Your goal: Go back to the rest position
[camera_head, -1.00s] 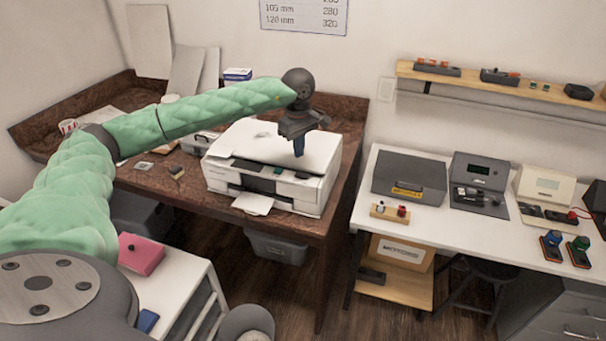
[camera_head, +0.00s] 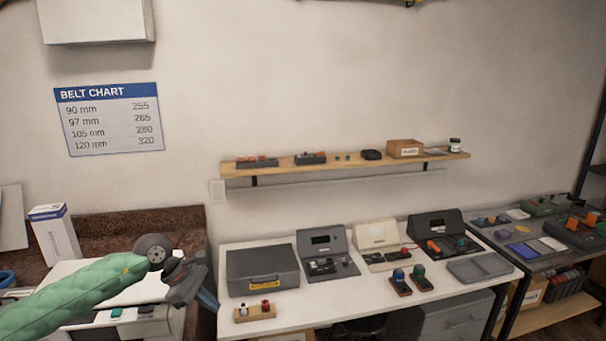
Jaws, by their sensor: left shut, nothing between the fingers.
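My left gripper (camera_head: 206,299) is at the lower left of the head view, at the end of the green padded arm that comes in from the left. Its blue fingers are together with nothing between them. It is in front of the printer (camera_head: 92,268), whose white top and front panel are partly hidden by my arm. I cannot tell the gap between gripper and printer. My right gripper is not in view.
A white workbench (camera_head: 338,322) with a grey case (camera_head: 262,272) and several instruments stands to the right of my left gripper. A wall shelf (camera_head: 345,163) runs above it. A grey bench (camera_head: 527,262) with parts stands at far right.

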